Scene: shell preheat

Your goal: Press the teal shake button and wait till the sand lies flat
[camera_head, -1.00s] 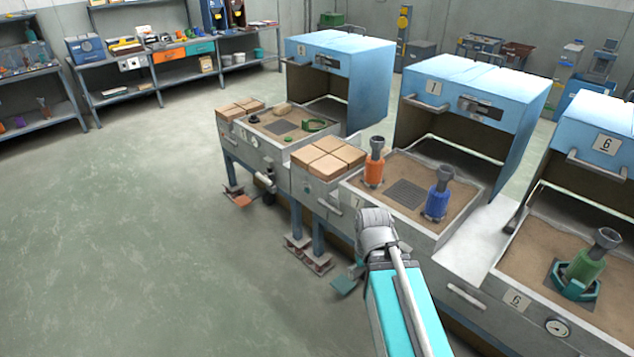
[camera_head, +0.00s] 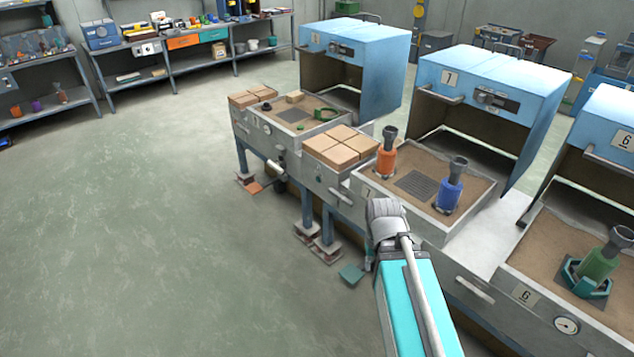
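Station 7 has a shallow box with brown sand (camera_head: 425,163) around a dark grid plate (camera_head: 416,184). An orange flask (camera_head: 387,160) and a blue flask (camera_head: 450,192) stand in this sand. The sand looks fairly even, but small bumps are too fine to tell. A teal flat piece (camera_head: 351,274) shows low by the floor under station 7; I cannot tell if it is the shake button, and no other clear button shows. My arm's grey joint is in front of the station's front panel and covers part of it. My gripper's fingers are not visible.
Station 6 at the right holds a green flask (camera_head: 598,262) in a teal ring. Another station stands farther back. The floor (camera_head: 150,230) at left is clear.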

